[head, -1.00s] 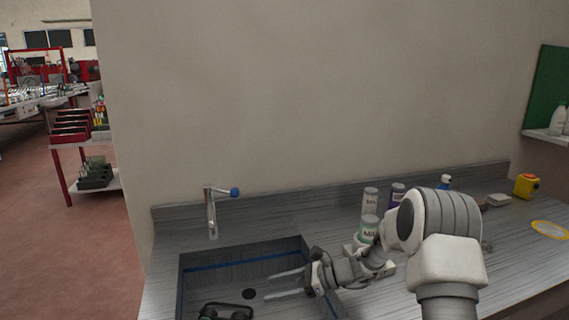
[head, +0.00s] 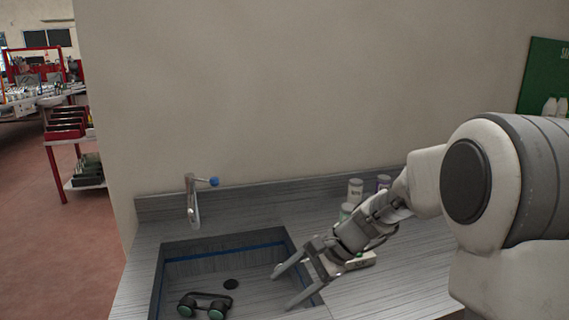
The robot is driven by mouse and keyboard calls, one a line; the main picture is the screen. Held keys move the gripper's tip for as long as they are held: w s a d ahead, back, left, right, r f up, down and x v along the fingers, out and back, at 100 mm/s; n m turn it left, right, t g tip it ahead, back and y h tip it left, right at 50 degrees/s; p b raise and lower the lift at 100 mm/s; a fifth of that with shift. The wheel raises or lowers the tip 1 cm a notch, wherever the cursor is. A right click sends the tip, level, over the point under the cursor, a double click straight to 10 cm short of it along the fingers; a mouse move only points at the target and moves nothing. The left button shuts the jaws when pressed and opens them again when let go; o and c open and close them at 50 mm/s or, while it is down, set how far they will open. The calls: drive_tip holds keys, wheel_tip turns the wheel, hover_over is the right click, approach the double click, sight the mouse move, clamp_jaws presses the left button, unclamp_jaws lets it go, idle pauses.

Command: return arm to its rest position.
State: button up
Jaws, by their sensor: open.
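My gripper (head: 283,287) is open and empty, with its two fingers spread over the right side of the sink (head: 181,243). My arm reaches in from the right and covers much of the right part of the counter. A dark double suction cup lifter with greenish pads (head: 205,303) lies in the sink at the front left, apart from the fingers.
A tap with a blue knob (head: 193,203) stands behind the sink. Several bottles (head: 355,190) stand near the back wall, close behind my arm. A small light box (head: 361,261) lies beneath the wrist. Red bins (head: 66,124) sit on a rack at far left.

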drive_tip(key=s+d+r+n+t+h+b, duration=0.2)
drive_tip(key=s+d+n+t+h+b, duration=0.15)
drive_tip(key=s+d+n, duration=0.5)
drive_tip(key=s+d+r+n+t+h+b, duration=0.1)
drive_tip(key=s+d+n+t+h+b, duration=0.3)
drive_tip(key=s, duration=0.8)
wheel_tip(320, 180, up, 16)
drive_tip(key=m+g+h+p, duration=0.1)
drive_tip(key=g+p, duration=0.1)
drive_tip(key=p, duration=1.5)
drive_tip(key=shift+d, duration=0.4)
drive_tip(key=shift+f, duration=0.15)
drive_tip(key=shift+c, duration=0.3)
